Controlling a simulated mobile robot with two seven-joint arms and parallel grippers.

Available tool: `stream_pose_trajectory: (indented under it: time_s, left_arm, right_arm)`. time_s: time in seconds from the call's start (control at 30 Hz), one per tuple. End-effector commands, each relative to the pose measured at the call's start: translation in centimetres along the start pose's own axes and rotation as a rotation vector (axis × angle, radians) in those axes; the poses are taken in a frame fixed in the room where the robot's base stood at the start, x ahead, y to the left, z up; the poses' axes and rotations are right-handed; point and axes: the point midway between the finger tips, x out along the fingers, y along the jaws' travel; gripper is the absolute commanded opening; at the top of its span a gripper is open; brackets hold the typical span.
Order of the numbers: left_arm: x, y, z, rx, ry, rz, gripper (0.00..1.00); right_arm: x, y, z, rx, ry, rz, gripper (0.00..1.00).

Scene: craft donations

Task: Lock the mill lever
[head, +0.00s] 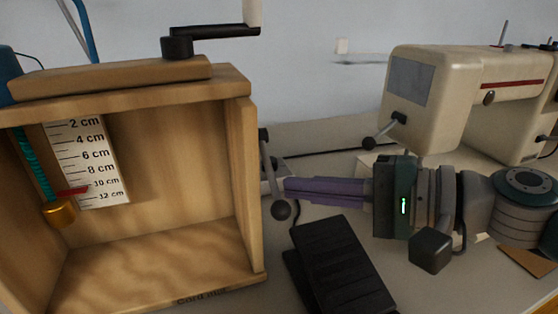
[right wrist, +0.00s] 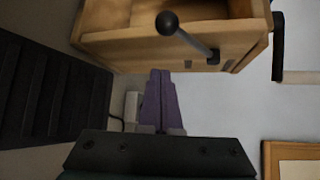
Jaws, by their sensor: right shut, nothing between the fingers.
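The wooden cord mill (head: 245,92) stands at the left in the head view. Its dark lever (head: 273,180) is on the right outer side and hangs down, slightly tilted, with a ball knob at its low end. My right gripper (head: 287,190) is shut and empty, its purple fingers pointing left at the lever, just above the knob. I cannot tell whether they touch. In the right wrist view, the shut fingers (right wrist: 160,78) lie below the lever's knob (right wrist: 167,23) and rod, beside the mill's wall (right wrist: 110,40). My left gripper is out of view.
A black foot pedal (head: 342,265) lies on the table below my right gripper. A cream sewing machine (head: 430,110) stands behind it. A black crank (head: 215,32) tops the mill. Inside hang a teal cord, a brass weight (head: 60,213) and a centimetre scale (head: 90,160).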

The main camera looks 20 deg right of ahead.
Motion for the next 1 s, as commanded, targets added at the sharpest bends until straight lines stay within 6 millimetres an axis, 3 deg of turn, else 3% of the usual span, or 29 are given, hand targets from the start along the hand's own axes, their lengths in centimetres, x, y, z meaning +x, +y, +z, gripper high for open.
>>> stream_pose_trajectory:
  time_s: [0.1, 0.3, 0.77, 1.0]
  left_arm:
    - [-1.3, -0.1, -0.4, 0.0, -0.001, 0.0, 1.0]
    - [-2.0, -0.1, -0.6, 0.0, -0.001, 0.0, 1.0]
    - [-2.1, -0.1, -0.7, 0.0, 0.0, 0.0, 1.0]
    - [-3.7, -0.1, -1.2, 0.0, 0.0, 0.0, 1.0]
  right_arm:
    - [-0.7, -0.3, 1.8, 0.002, -0.002, 0.003, 0.0]
    - [-1.3, -0.2, 3.4, 0.001, 0.0, 0.001, 0.0]
    - [-1.4, -0.1, 3.8, 0.001, 0.0, 0.001, 0.0]
    - [-1.7, -0.6, 4.1, 0.029, 0.0, 0.032, 0.0]
